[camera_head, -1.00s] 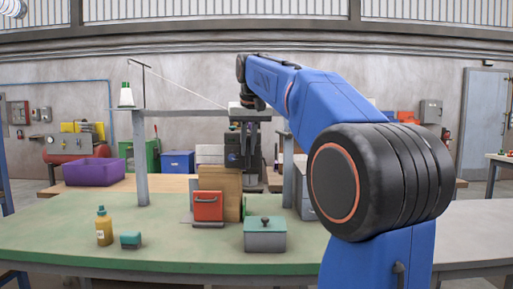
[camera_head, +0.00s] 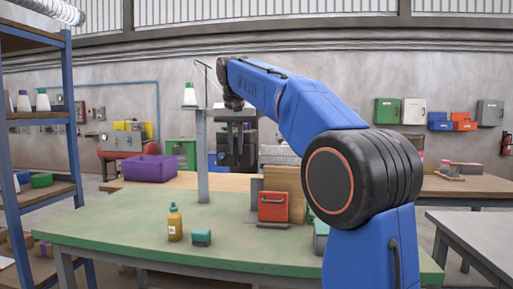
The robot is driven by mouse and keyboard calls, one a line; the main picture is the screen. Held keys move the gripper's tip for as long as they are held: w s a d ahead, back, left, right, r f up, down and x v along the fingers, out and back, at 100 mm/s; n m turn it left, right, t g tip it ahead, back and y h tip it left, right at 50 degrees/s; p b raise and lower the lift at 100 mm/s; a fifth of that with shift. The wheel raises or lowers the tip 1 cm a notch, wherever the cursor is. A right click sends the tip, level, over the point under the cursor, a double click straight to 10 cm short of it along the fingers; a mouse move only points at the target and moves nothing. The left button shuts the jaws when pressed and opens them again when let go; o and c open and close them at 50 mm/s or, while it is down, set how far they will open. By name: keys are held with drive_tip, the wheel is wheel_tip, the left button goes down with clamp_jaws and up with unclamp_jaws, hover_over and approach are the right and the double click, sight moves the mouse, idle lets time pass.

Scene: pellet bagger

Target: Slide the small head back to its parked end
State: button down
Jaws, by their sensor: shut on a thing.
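The small head (camera_head: 236,147) is a dark body hanging under a grey rail (camera_head: 212,113). It is close to the rail's left post (camera_head: 203,160). My gripper (camera_head: 233,104) points down from my blue arm onto the head's top and is shut on it. The fingertips are small and dark here, so the exact grip is hard to see. The rail's right part is hidden behind my arm.
A shelf rack (camera_head: 72,120) stands at left.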

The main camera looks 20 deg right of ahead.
drive_tip(key=w+a, duration=0.5)
drive_tip(key=a, duration=0.3)
drive_tip(key=shift+w+a, duration=0.25)
drive_tip(key=shift+w, duration=0.15)
drive_tip(key=c, duration=1.8)
unclamp_jaws()
drive_tip(key=shift+o, duration=0.2)
